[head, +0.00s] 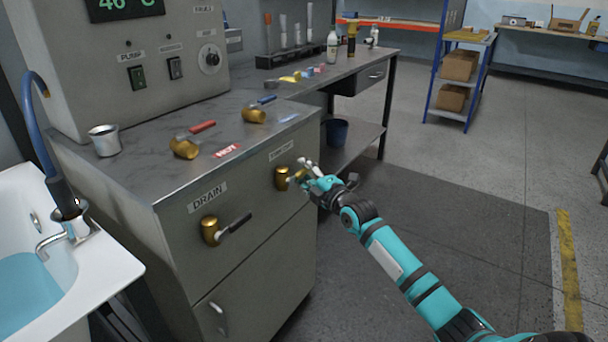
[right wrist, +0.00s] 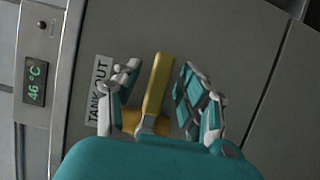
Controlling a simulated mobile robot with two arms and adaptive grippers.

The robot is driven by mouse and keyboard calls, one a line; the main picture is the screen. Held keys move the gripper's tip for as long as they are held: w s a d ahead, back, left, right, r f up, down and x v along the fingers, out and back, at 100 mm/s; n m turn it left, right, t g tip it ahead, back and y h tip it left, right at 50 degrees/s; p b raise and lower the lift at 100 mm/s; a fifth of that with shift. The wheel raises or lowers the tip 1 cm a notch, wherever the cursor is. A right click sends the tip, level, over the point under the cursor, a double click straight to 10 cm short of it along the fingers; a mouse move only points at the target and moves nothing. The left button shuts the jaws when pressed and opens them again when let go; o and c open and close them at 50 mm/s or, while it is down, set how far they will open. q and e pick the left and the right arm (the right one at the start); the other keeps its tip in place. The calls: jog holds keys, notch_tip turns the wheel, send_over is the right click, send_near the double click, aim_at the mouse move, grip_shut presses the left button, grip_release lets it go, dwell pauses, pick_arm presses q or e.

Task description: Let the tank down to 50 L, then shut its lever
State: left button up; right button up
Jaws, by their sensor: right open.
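The brass tank outlet valve (head: 281,178) is on the cabinet front, right of the drain valve. In the right wrist view its yellow lever (right wrist: 158,84) stands out beside a label reading TANK OUT (right wrist: 99,95). My right gripper (head: 306,171) is at this valve and hides most of the lever in the head view. In the right wrist view the right gripper (right wrist: 156,90) is open, with its fingers on either side of the lever and gaps visible. No litre reading is visible. My left gripper is not in view.
The drain valve (head: 210,231) with a black lever is to the left. A red-handled valve (head: 186,147) and a blue-handled valve (head: 256,114) are on the countertop, near a metal cup (head: 104,141). The bathtub (head: 108,262) holds water. Floor on the right is clear.

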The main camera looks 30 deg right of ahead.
jog(key=shift+w, duration=0.35)
jog(key=shift+c, duration=0.4)
grip_shut()
